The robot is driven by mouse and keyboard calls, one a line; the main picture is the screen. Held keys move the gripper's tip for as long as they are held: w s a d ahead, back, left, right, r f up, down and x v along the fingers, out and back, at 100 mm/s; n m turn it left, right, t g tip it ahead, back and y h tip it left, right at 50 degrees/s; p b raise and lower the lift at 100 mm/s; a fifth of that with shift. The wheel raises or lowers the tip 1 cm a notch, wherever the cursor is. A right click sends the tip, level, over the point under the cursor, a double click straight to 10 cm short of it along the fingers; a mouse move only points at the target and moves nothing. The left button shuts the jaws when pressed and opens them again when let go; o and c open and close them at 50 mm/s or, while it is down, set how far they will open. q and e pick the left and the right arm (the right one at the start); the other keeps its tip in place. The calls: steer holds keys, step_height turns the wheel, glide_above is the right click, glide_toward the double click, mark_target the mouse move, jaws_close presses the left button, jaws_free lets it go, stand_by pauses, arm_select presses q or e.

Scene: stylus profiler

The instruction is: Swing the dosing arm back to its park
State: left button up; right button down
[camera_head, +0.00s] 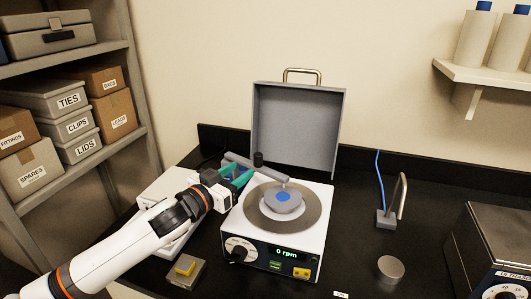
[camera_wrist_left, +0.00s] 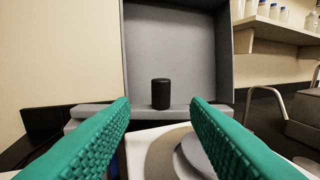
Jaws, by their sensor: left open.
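The dosing arm (camera_head: 270,173) is a grey bar on top of the white machine (camera_head: 230,222). It reaches from the machine's back left over the turntable, its tip above the round plate with a blue centre (camera_head: 283,197). A black knob (camera_head: 258,158) stands upright near the bar. In the left wrist view the knob (camera_wrist_left: 160,93) shows ahead, between the two green fingers and apart from them. My left gripper (camera_head: 243,174) is open and empty at the machine's left side, close to the bar and knob. My right gripper is not in view.
The machine's grey lid (camera_head: 295,125) stands open behind; the display reads 0 rpm. A stand with a blue cable (camera_head: 387,218) and a round metal piece (camera_head: 390,268) are on the right. Shelves (camera_head: 120,140) stand left.

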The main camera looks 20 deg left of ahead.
mark_target(255, 161)
arm_select(q)
steer(key=x, duration=0.1)
steer(key=p+x, duration=0.1)
steer(key=x, duration=0.3)
steer(key=shift+d+r, duration=0.1)
steer(key=shift+r, duration=0.15)
steer(key=p+x, duration=0.1)
steer(key=x, duration=0.3)
steer(key=shift+f, duration=0.2)
steer(key=shift+w+d, duration=0.15)
steer(key=shift+w, duration=0.4)
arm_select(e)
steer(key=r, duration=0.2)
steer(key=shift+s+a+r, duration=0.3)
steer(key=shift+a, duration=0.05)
arm_select(q)
steer(key=shift+c, duration=0.5)
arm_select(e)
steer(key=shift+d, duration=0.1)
arm_select(q)
jaws_close()
